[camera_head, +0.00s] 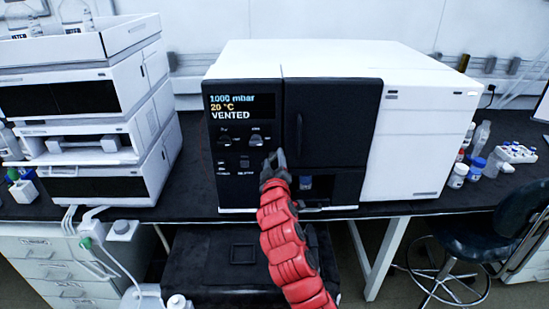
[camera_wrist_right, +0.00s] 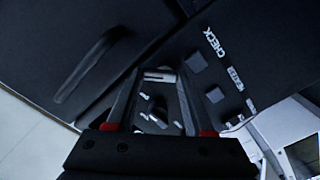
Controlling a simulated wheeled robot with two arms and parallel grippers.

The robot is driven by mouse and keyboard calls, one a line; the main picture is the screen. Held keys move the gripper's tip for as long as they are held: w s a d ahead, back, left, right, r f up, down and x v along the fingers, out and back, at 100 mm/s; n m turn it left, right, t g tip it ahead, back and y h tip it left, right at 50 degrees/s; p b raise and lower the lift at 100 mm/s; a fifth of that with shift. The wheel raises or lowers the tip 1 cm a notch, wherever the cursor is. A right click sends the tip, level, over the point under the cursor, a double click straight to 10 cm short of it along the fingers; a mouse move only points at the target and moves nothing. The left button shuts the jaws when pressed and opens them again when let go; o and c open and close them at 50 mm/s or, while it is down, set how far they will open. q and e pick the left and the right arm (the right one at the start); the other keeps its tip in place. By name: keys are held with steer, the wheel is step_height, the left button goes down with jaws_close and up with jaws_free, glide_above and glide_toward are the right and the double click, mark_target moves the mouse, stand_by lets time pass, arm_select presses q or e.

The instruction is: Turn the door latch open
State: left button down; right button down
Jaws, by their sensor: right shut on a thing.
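The white instrument (camera_head: 420,130) stands on the bench with a black control panel that reads "VENTED". Its dark door (camera_head: 335,120) looks closed, with a vertical handle (camera_head: 299,133); in the right wrist view the handle (camera_wrist_right: 88,62) lies left of the fingers. My right gripper (camera_head: 275,158) is at the panel's right side, by the door's left edge. In the right wrist view, my right gripper (camera_wrist_right: 158,82) has its fingers on the door latch (camera_wrist_right: 157,76), a small light piece, mostly hidden. My left gripper is not in view.
Two knobs (camera_head: 256,140) sit on the panel just left of my right gripper. A dark recess with a small vial (camera_head: 305,183) is below the door. A stack of white modules (camera_head: 85,110) stands left. Bottles (camera_head: 459,174) and a stool (camera_head: 485,235) are at the right.

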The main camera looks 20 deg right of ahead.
steer(key=n+p, duration=0.1)
steer(key=n, duration=0.1)
steer(key=n+p, duration=0.1)
steer(key=n, duration=0.1)
steer(key=shift+a+r+n, duration=0.15)
steer(key=shift+n, duration=0.15)
steer(key=shift+w+a+n+p, duration=0.1)
steer(key=shift+n+p, duration=1.05)
steer(key=shift+n, duration=1.05)
steer(key=shift+c, duration=1.4)
jaws_free()
